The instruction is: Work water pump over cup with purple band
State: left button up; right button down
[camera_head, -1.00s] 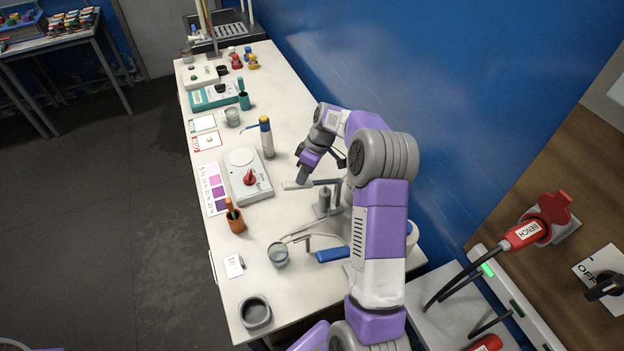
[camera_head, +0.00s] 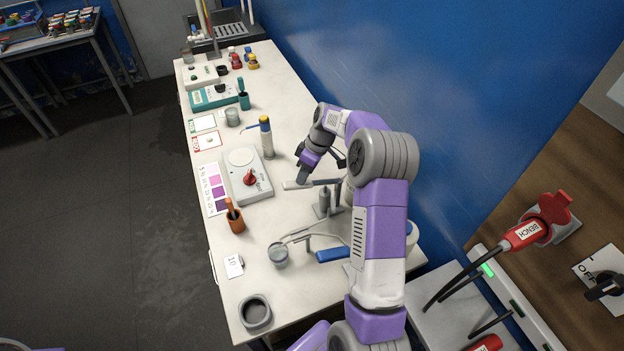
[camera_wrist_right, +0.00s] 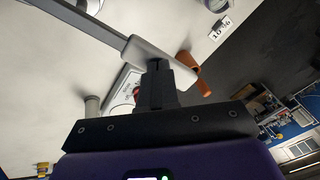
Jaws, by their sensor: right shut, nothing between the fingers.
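My right gripper (camera_head: 303,178) is shut and empty. Its fingertips are at the pale grip end of a lever (camera_head: 292,185), which runs right to a small grey post (camera_head: 324,201). In the right wrist view the shut fingers (camera_wrist_right: 158,70) meet the pale lever end (camera_wrist_right: 150,52); whether they press on it I cannot tell. A thin curved tube runs from near the post towards a small grey cup (camera_head: 278,256). No purple band is readable on this cup. My right forearm hides much of the pump area. My left gripper is out of view.
A blue handle (camera_head: 332,254) lies nearer. Another grey cup (camera_head: 256,313) stands near the front edge. A blue wall bounds the right.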

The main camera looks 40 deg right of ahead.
aim_at(301, 189)
jog(key=shift+f, duration=0.1)
jog(key=f+b, duration=0.1)
jog(key=f, duration=0.1)
jog(key=f+b, duration=0.1)
jog(key=b, duration=0.1)
jog(key=f+b, duration=0.1)
jog(key=f, duration=0.1)
jog(key=shift+a+f, duration=0.3)
jog(key=shift+a, duration=0.1)
jog(key=p+v, duration=0.1)
jog(key=v, duration=0.1)
jog(key=p+v, duration=0.1)
jog(key=v, duration=0.1)
jog(key=a+p+v, duration=0.1)
jog(key=v, duration=0.1)
jog(key=shift+w+r, duration=0.15)
jog(key=shift+w, duration=0.05)
jog(key=shift+w+a, duration=0.1)
dwell(1.3)
